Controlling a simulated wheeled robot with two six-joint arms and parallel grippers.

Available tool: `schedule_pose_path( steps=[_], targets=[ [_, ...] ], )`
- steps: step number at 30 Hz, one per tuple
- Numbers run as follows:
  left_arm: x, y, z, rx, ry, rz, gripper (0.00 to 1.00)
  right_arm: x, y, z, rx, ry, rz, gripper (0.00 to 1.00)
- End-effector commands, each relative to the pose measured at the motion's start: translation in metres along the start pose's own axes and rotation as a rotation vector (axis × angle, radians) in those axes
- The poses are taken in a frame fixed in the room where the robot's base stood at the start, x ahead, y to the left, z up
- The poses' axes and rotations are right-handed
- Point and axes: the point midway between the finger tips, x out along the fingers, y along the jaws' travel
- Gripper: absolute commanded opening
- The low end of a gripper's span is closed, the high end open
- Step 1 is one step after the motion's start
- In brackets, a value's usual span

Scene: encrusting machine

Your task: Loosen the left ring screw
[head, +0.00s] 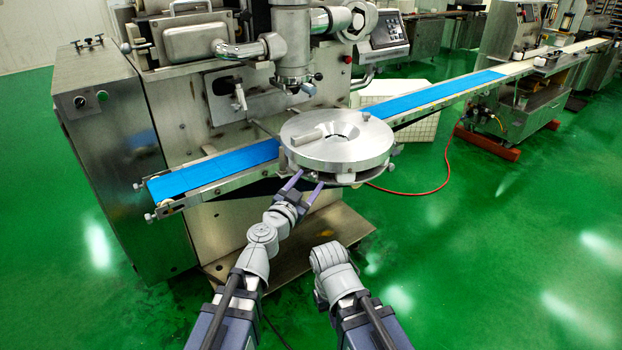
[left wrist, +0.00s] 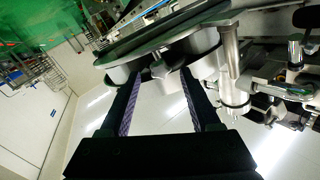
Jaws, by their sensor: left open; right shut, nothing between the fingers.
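The round metal disc (head: 365,153) with a central hole sits at the front of the machine, over the blue belt. In the left wrist view a small metal screw knob (left wrist: 160,69) hangs under the ring's edge (left wrist: 150,47), between two round metal posts; I take it as the left ring screw. My left gripper (head: 310,179) is open below the disc's front left edge. In the left wrist view its two dark fingers (left wrist: 170,78) point at the knob, one on each side, with no clear contact. My right arm (head: 336,272) is low in front; its fingers are hidden.
The blue conveyor belt (head: 215,171) runs from the left to the far right behind the disc. A metal cabinet (head: 108,150) stands at left. A red hose (head: 420,192) lies on the green floor (head: 500,240), which is open at right.

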Motion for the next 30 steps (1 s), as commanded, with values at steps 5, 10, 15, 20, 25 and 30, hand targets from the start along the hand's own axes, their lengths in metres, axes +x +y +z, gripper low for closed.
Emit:
schedule_pose_path(
  steps=[5,10,15,20,25,30],
  targets=[
    [0.0073,-0.0002,0.0001,0.000,0.000,-0.001,0.63,0.0000,0.0000,-0.0002,0.000,0.000,0.000,0.00],
    [0.0066,-0.0002,0.0001,0.000,0.000,-0.001,0.62,0.0000,0.0000,-0.0002,0.000,0.000,0.000,0.00],
    [0.0066,-0.0003,0.0001,0.000,0.000,-0.001,0.43,0.0000,0.0000,-0.0001,0.000,0.000,0.000,0.00],
    [0.0065,-0.0003,0.0001,0.000,0.000,-0.001,0.25,0.0000,0.0000,-0.0002,0.000,0.000,0.000,0.00],
    [0.0065,-0.0003,0.0002,0.000,0.000,-0.001,0.06,0.0000,0.0000,-0.0002,0.000,0.000,0.000,0.00],
    [0.0065,-0.0003,0.0002,0.000,0.000,-0.001,0.00,0.0000,0.0000,-0.0002,0.000,0.000,0.000,0.00]
  ],
)
